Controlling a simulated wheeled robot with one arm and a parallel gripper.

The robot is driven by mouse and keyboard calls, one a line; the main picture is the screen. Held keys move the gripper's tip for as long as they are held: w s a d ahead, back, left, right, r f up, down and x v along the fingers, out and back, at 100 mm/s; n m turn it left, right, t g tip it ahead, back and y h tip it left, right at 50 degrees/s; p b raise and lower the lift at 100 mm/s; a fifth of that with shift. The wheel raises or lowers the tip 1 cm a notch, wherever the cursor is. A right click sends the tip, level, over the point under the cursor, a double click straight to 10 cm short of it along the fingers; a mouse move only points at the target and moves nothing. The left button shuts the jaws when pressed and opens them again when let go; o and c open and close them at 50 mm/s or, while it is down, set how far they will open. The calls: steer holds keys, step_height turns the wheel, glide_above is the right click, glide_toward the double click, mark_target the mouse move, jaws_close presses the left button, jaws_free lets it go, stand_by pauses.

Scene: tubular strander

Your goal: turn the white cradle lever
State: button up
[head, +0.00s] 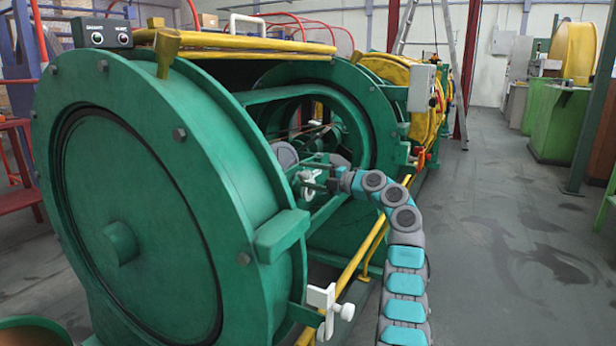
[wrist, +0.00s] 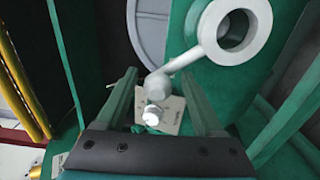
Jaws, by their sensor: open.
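The white cradle lever (wrist: 207,52) has a ring hub at the upper right of the wrist view and an arm slanting down left to a rounded knob (wrist: 157,85). In the head view the lever (head: 307,193) is small and partly hidden by my gripper inside the machine's opening. My gripper (wrist: 160,76) is open; its two fingers show left and right of the knob in the wrist view. I cannot tell whether either finger touches it. In the head view my gripper (head: 307,174) reaches in from the right, at the lever.
A large green end disc (head: 130,215) fills the left. A yellow rail (head: 365,252) runs below my arm, near a white bracket (head: 328,308). A pale plate (wrist: 172,118) lies behind the knob. The floor (head: 500,220) on the right is clear.

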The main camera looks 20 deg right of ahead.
mark_target(312, 176)
steer(key=b+v, duration=0.1)
steer(key=v, duration=0.5)
steer(key=shift+s+d, duration=0.15)
steer(key=shift+s, duration=0.05)
steer(key=shift+s+d, duration=0.4)
steer(key=shift+s, duration=0.15)
